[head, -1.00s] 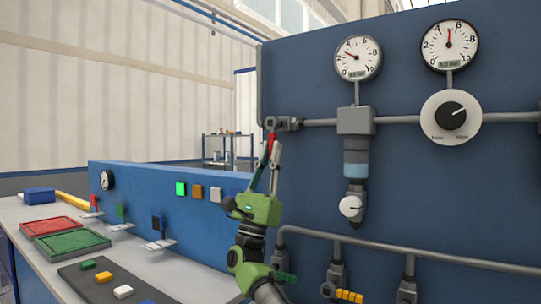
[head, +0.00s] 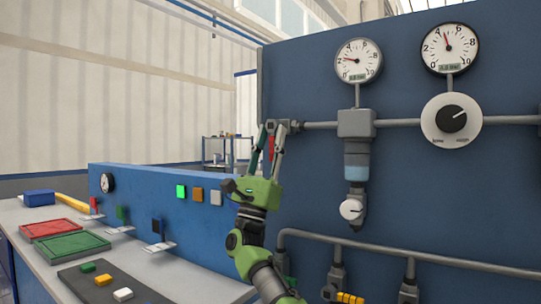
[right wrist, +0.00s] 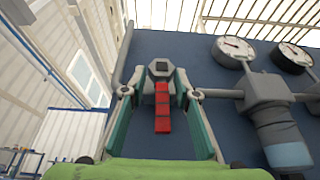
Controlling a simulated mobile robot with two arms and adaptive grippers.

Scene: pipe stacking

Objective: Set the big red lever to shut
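The big red lever (right wrist: 163,108) hangs downward from a grey valve (right wrist: 160,69) at the left end of the upper pipe. It points across the pipe's line. In the head view, part of the lever (head: 271,146) shows between the fingers of my right gripper (head: 268,132). The right wrist view shows my right gripper (right wrist: 152,92) open, one finger on each side of the lever, with a visible gap on both sides. The fingertips are near the valve body. My left gripper is in neither view.
The grey upper pipe (head: 320,125) runs right to a regulator (head: 356,125) and a round white dial (head: 451,118). Two gauges (head: 358,61) (head: 450,48) sit above. A lower pipe (head: 420,258) runs beneath. A blue switch box (head: 135,187) stands at left.

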